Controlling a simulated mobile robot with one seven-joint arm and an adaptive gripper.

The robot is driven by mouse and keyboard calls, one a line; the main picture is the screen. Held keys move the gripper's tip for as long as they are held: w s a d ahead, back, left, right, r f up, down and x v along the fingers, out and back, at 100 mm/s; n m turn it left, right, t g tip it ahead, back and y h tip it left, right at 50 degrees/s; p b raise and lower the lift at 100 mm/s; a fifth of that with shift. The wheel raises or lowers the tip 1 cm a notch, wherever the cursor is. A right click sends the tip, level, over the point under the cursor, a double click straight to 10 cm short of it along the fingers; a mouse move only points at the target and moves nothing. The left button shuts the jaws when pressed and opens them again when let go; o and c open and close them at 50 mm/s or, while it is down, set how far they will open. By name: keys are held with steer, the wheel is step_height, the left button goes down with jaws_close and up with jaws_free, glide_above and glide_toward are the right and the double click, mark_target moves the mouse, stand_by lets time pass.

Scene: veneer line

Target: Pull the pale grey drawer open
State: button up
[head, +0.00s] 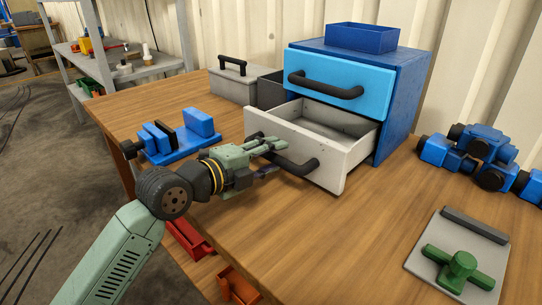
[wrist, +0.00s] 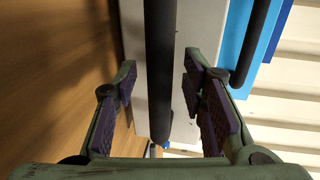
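The pale grey drawer (head: 335,158) is pulled well out of the blue cabinet (head: 403,105), and its empty inside shows. Its dark bar handle (head: 300,166) runs across the front. My gripper (head: 272,156) is at the handle's left part, with its fingers apart. In the wrist view the handle (wrist: 160,65) lies between the two open fingers of my gripper (wrist: 160,75), with a gap on each side. The drawer front (wrist: 190,28) is behind the handle there. Whether the fingertips reach past the bar is hard to tell.
A light blue drawer (head: 338,80) with a dark handle sits shut above. A blue tray (head: 362,38) tops the cabinet. The front-middle wooden bench (head: 330,245) is clear.

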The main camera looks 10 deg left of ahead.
steer(key=v, duration=1.1)
steer(key=shift+s+a+r, duration=0.1)
steer(key=shift+s+a, duration=0.15)
steer(key=shift+s, duration=0.05)
